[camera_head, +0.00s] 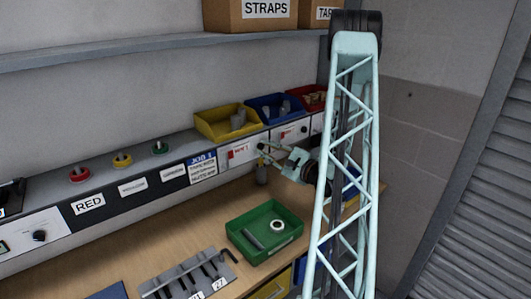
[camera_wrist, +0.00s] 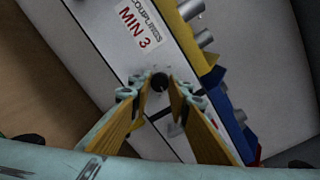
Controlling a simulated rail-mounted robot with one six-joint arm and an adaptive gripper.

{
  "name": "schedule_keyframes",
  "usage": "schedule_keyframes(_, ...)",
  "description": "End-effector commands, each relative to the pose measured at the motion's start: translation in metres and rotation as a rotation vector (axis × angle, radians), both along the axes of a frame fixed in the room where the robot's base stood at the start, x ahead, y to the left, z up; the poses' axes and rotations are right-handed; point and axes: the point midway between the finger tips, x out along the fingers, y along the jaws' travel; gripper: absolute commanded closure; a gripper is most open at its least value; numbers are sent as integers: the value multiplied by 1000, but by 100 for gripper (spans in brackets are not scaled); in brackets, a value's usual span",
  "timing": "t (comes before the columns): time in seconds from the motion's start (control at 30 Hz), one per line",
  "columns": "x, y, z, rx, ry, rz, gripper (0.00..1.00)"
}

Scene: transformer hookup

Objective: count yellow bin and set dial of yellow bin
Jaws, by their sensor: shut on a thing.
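The yellow bin (camera_head: 228,122) sits on the ledge at the back of the bench in the head view, with grey parts in it. Its edge (camera_wrist: 205,62) and grey cylindrical parts (camera_wrist: 204,38) also show in the wrist view. Below it, the white panel carries a label (camera_wrist: 138,24) reading "COUPLINGS MIN 3". My gripper (camera_wrist: 160,88) is shut on a small dark dial (camera_wrist: 160,81) on that panel, with a fingertip on each side. In the head view my gripper (camera_head: 266,152) is at the panel, and the dial's setting cannot be read.
A blue bin (camera_head: 270,108) and a red bin (camera_head: 312,98) stand to the right of the yellow one. A green tray (camera_head: 265,232) with a white ring lies on the bench. A grey rack (camera_head: 188,277) is in front. A shelf (camera_head: 160,46) runs above.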

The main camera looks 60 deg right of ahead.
Motion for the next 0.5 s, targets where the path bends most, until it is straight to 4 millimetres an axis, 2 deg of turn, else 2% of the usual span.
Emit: schedule_keyframes(0.5,0,1,-2,-420,129,-1,94)
